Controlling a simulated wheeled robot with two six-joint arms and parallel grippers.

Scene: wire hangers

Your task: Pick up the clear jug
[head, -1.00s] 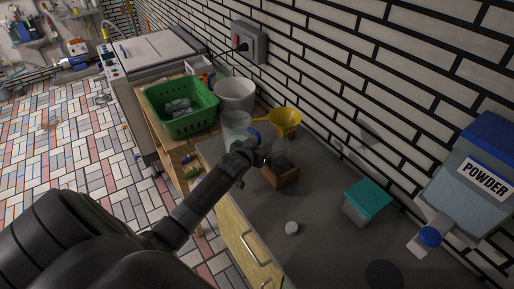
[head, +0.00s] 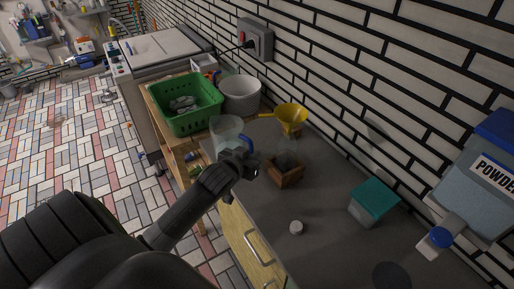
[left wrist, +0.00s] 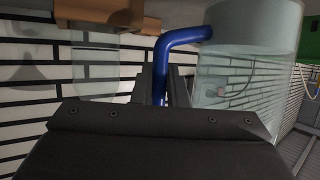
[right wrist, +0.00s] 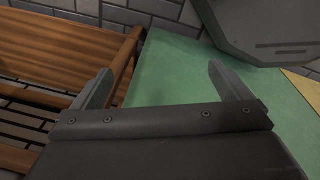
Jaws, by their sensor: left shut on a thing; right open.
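The clear jug (head: 225,130) has a see-through body and a blue handle (head: 247,143). In the head view it stands out against the counter's left edge and the wooden shelf. My left gripper (head: 243,163) is at the handle's near side. In the left wrist view the gripper (left wrist: 161,88) is shut on the blue handle (left wrist: 180,38), with the clear body (left wrist: 248,65) beside it at the right. I cannot tell exactly how high the jug is above the counter. My right gripper (right wrist: 166,85) is open and empty in the right wrist view and outside the head view.
A wooden box with a clear container (head: 286,170), a yellow funnel (head: 291,117) and a white bucket (head: 240,94) are close to the jug. A green basket (head: 186,103) is behind. A teal-lidded box (head: 373,202) and a small white object (head: 296,227) lie further right on the grey counter.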

